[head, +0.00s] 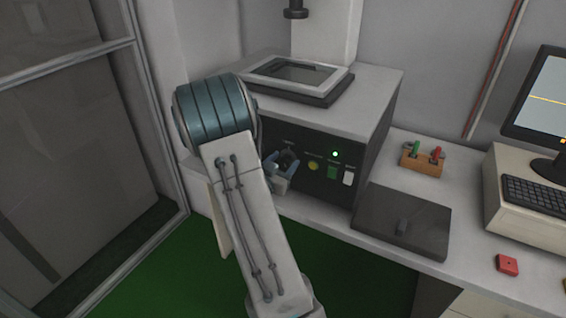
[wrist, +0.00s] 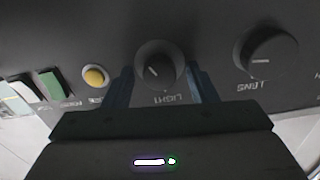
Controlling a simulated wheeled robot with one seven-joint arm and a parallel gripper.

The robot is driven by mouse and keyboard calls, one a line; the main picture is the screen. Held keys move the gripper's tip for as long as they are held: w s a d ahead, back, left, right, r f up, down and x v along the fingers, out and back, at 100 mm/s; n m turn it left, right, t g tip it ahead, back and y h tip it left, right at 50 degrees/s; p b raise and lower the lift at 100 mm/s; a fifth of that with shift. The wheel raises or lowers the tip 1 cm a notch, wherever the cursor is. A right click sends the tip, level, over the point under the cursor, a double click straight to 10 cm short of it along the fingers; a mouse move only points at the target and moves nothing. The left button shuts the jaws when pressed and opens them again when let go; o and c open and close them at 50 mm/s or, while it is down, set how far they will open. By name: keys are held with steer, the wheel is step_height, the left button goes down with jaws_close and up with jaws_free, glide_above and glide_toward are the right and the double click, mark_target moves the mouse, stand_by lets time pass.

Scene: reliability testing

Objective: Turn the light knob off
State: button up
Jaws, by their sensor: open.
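The light knob (wrist: 158,66) is a round dark knob with a short white pointer line, set in a dark panel. Its LIGHT label reads upside down in the wrist view, and the line lies slanted on the knob's left part. My gripper (wrist: 161,80) is open, with one blue finger on each side of the knob. Whether the fingers touch it I cannot tell. In the head view my gripper (head: 283,172) is at the left part of the machine's front panel (head: 338,195) and largely hides the knob.
A lens knob (wrist: 270,55) and a yellow button (wrist: 95,75) flank the light knob. Green (head: 331,172) and white (head: 348,177) switches sit farther right in the head view, below a lit green lamp (head: 335,154). A dark flat plate (head: 385,225) lies on the bench nearby.

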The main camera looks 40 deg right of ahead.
steer(key=c, duration=1)
